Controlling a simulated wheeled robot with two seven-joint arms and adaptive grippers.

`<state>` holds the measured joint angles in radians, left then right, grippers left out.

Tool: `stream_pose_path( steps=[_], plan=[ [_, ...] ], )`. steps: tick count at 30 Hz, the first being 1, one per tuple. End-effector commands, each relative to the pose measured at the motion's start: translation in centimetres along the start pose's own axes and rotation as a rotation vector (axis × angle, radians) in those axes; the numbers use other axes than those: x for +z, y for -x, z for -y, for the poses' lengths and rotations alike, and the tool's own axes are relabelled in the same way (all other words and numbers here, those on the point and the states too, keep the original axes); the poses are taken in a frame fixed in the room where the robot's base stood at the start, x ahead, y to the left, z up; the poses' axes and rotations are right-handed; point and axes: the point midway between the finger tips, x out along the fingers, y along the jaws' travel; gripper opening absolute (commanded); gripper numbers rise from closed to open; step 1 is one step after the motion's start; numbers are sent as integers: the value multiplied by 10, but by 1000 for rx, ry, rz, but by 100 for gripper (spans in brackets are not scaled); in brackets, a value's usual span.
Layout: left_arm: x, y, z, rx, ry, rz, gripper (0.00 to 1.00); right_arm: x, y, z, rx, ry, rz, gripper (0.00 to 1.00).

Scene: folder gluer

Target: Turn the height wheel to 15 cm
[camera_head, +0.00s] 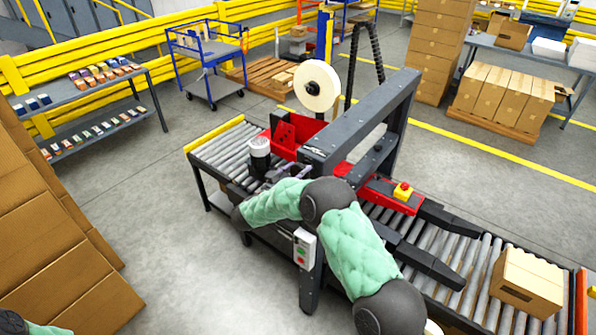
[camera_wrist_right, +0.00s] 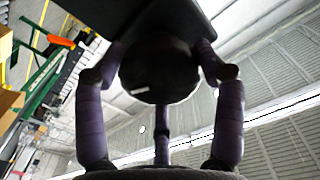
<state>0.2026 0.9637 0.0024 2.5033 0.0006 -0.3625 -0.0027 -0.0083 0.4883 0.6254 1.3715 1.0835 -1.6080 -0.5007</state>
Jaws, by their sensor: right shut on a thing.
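The height wheel (camera_wrist_right: 158,68) is a dark round knob with a small white mark on its face, in the middle of the right wrist view. My right gripper (camera_wrist_right: 160,85) is shut on it, with purple-grey fingers around its left and right sides and a third finger below. In the head view my right gripper (camera_head: 285,180) is at the near left part of the carton machine, mostly behind my green padded forearm. I cannot make out the wheel or any height scale there. Only a bit of my left arm shows at the bottom left; its gripper is out of view.
The machine's dark frame (camera_head: 372,112) stands over the roller conveyor (camera_head: 212,150). A red part with an emergency stop (camera_head: 403,190) and a control box (camera_head: 304,247) are close to my arm. A carton (camera_head: 527,281) sits on the right rollers. Stacked cartons (camera_head: 50,230) stand left.

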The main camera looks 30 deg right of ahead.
Motion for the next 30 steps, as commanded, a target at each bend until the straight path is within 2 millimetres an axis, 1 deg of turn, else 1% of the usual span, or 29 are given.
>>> stream_pose_path(
  steps=[1,9,21,22,23,24,30],
  plan=[
    [0,3,-1,0,0,0,40,-4,-2,0,5,14,-6,37],
    [0,6,-2,0,0,0,40,-5,-2,1,3,67,-10,37],
    [0,6,-2,0,0,0,40,-7,-3,2,2,68,-14,37],
    [0,6,-2,0,0,0,40,-8,-3,3,2,67,-14,72],
    [0,6,-2,0,0,0,40,-8,-3,3,1,67,-14,81],
    [0,6,-2,0,0,0,40,-8,-3,3,1,67,-14,92],
    [0,6,-2,0,0,0,40,-5,-2,2,0,71,-10,93]
  ],
)
